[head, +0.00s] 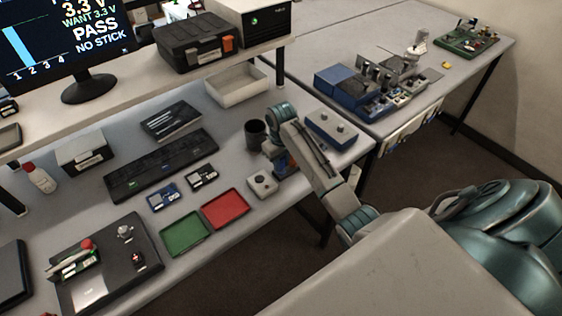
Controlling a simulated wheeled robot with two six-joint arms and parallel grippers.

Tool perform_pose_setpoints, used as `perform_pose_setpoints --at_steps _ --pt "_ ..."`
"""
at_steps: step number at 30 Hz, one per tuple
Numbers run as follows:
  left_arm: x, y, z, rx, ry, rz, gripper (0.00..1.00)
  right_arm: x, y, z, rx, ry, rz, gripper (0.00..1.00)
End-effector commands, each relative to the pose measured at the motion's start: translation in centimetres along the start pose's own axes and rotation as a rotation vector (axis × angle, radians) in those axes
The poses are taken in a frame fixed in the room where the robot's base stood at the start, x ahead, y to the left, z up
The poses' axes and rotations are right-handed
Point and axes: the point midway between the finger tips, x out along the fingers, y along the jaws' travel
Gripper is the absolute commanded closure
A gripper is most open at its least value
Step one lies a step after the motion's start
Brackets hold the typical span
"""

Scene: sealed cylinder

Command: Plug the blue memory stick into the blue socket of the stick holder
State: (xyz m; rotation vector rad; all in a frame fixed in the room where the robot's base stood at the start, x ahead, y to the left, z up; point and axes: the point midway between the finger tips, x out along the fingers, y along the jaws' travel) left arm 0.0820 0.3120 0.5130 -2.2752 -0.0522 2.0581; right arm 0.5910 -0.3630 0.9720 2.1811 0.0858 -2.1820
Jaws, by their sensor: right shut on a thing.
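My right arm comes in from the lower right and bends down over the table's right part. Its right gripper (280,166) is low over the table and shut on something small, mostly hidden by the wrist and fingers. A small patch of blue shows beside the fingers, but I cannot tell whether it is the blue memory stick. A small pale block (263,185) with a dark spot on top stands just left of and below the gripper. I cannot tell for sure which thing is the stick holder, and no blue socket can be made out. My left gripper is not in view.
A green tray (185,233) and a red tray (225,209) lie left of the gripper. A dark cup (255,134) stands close behind it, and a blue box with knobs (331,129) to its right. A keyboard (162,165) lies farther left. The monitor (70,45) reads "NO STICK".

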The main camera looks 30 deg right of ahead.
Motion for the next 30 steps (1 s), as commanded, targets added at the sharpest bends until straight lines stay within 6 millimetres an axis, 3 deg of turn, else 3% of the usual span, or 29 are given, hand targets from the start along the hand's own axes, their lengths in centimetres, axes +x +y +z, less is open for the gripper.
perform_pose_setpoints --at_steps 30 --pt "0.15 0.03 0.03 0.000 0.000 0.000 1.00 0.84 -0.01 0.01 0.000 0.000 0.000 1.00"
